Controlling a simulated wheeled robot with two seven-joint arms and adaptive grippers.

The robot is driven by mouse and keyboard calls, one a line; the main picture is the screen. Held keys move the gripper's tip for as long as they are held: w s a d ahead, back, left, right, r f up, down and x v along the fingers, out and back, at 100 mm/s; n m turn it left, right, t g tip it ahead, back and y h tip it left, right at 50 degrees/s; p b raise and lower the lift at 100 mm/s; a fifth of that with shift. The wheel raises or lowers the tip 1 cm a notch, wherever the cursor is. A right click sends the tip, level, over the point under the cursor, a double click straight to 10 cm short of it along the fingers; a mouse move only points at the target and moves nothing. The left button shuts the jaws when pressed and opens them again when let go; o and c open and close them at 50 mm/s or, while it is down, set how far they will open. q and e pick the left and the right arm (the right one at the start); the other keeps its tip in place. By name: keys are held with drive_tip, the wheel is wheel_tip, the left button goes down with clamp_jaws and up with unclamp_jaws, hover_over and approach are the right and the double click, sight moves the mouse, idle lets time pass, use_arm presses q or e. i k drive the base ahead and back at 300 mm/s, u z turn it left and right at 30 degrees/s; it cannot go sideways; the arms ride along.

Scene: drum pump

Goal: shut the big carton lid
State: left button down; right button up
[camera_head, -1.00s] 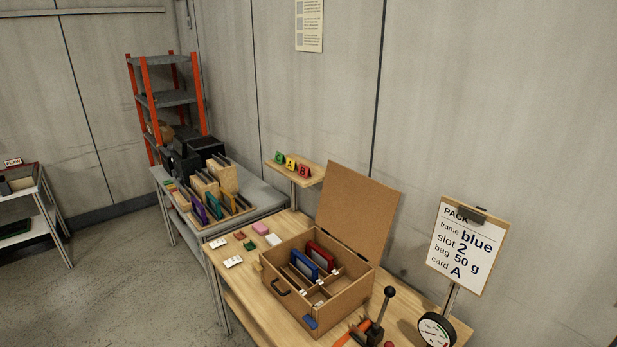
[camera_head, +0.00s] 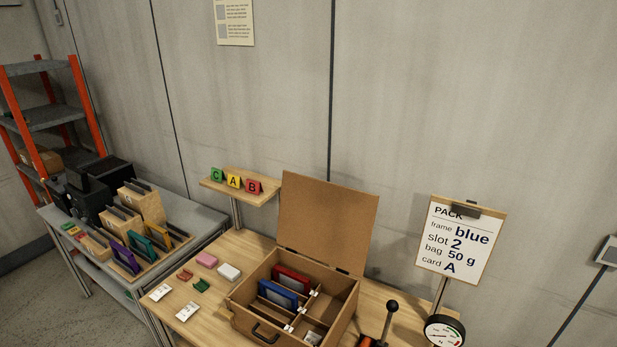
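The big carton (camera_head: 341,321) is a brown box with inner dividers on the wooden table. Its lid (camera_head: 326,222) stands open, raised at the back and leaning slightly toward the wall. Inside the carton are a blue frame (camera_head: 278,295) and a red frame (camera_head: 292,277). A white item (camera_head: 312,338) lies in a front compartment. A dark handle (camera_head: 264,333) is on the carton's front. Neither of my grippers is in view.
A lever (camera_head: 390,318) and a dial gauge (camera_head: 444,331) stand right of the carton. A sign (camera_head: 461,238) rises behind the gauge. Small blocks and white cards (camera_head: 187,311) lie on the table at left. A small shelf (camera_head: 238,191) with lettered cards is left of the lid.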

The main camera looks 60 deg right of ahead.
sight(330, 224)
drive_tip(key=i, duration=2.1)
drive_tip(key=z, duration=2.9)
